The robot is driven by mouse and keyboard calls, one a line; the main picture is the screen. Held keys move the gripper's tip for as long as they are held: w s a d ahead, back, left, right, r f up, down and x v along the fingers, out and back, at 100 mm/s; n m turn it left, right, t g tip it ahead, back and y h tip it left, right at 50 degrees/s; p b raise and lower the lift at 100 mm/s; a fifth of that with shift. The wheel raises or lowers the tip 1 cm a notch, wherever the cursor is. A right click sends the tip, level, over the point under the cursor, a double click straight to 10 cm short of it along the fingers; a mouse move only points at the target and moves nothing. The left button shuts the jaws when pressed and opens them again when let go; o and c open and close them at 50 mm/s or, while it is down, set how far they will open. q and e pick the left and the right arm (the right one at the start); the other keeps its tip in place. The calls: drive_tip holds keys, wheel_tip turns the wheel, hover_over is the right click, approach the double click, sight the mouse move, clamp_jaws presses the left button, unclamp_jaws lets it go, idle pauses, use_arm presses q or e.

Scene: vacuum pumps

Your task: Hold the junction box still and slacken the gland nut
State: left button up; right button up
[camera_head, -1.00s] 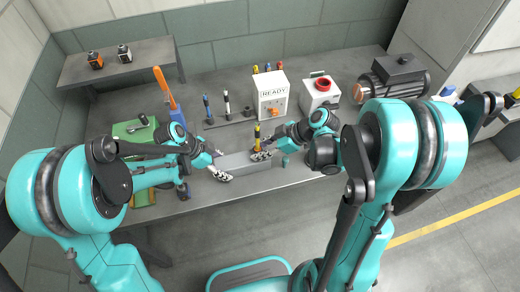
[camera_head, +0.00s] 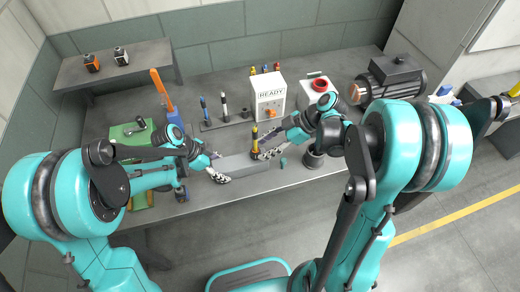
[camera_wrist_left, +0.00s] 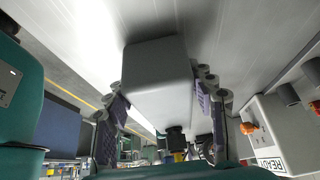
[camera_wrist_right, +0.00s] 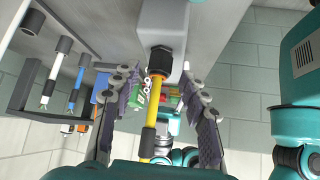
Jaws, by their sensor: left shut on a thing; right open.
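The grey junction box (camera_head: 236,163) sits on the bench; it fills the middle of the left wrist view (camera_wrist_left: 158,82). My left gripper (camera_head: 215,167) is shut on it, one finger on each side. The black gland nut (camera_wrist_right: 160,60) is on the box end facing my right gripper, with a yellow cable (camera_wrist_right: 151,110) coming out of it. My right gripper (camera_wrist_right: 163,90) is open, its fingers apart on either side of the nut and cable, with visible gaps. In the head view the nut is too small to make out clearly.
A green case (camera_head: 130,132) lies at the left. Bare bench lies in front of the junction box.

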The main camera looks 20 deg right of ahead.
drive_tip(key=shift+s+d+r, duration=0.1)
drive_tip(key=shift+d+r, duration=0.3)
drive_tip(key=shift+r, duration=0.05)
drive_tip(key=shift+s+a+f+m+t+h, duration=0.1)
drive_tip(key=shift+s+a+m+t+h, duration=0.2)
drive_tip(key=shift+m, duration=0.25)
drive_tip(key=shift+s+a+m+t+h, duration=0.1)
drive_tip(key=shift+a+m+t+h, duration=0.1)
drive_tip(key=shift+a+m+h, duration=0.25)
drive_tip(key=shift+s+a+m+t+h, duration=0.25)
drive_tip(key=shift+m+t+h, duration=0.2)
drive_tip(key=shift+m, duration=0.55)
drive_tip(key=shift+s+a+m+t+h, duration=0.15)
drive_tip(key=shift+s+m+h, duration=0.1)
drive_tip(key=shift+m, duration=0.2)
drive_tip(key=shift+s+a+m+t+h, duration=0.1)
drive_tip(key=shift+m+h, duration=0.15)
drive_tip(key=shift+m, duration=0.2)
drive_tip(key=m+t+h, duration=0.1)
drive_tip(key=s+m+t, duration=0.1)
drive_tip(key=m, duration=0.1)
drive_tip(key=shift+s+a+r+h, duration=0.1)
drive_tip(key=shift+s+r+h, duration=0.1)
drive_tip(key=shift+h, duration=0.2)
drive_tip(key=m+t, duration=0.1)
drive_tip(key=s+r+m+t+h, duration=0.1)
drive_tip(key=m, duration=0.1)
drive_tip(key=shift+r, duration=0.1)
